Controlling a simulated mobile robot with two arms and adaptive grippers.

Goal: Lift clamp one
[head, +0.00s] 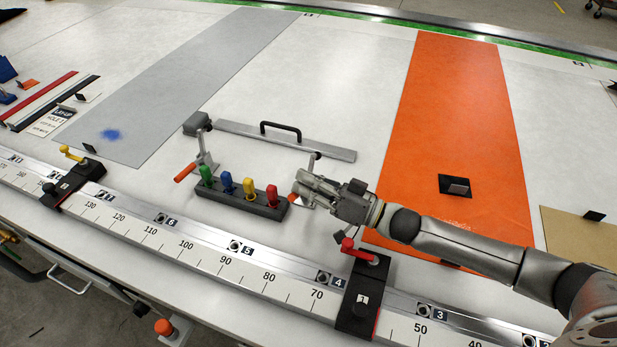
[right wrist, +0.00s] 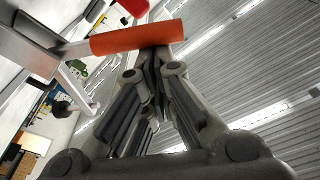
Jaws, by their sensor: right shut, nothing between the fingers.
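Two clamps with orange handles stand at the ends of a grey bar (head: 285,140) with a black grip; no label shows which is clamp one. The left clamp (head: 204,150) has its orange handle (head: 185,172) pointing down to the left. The right clamp (head: 311,163) is partly hidden by my right gripper (head: 300,184). The right gripper is shut and empty. In the right wrist view, an orange handle (right wrist: 135,38) lies across the closed fingertips (right wrist: 153,58); I cannot tell whether they touch. My left gripper is out of view.
A black holder (head: 240,203) with green, blue, yellow and red pieces stands left of my gripper. A ruler rail (head: 200,250) runs along the front, with a red-handled black block (head: 358,300) marked 1. An orange plate (head: 455,120) lies under my right arm.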

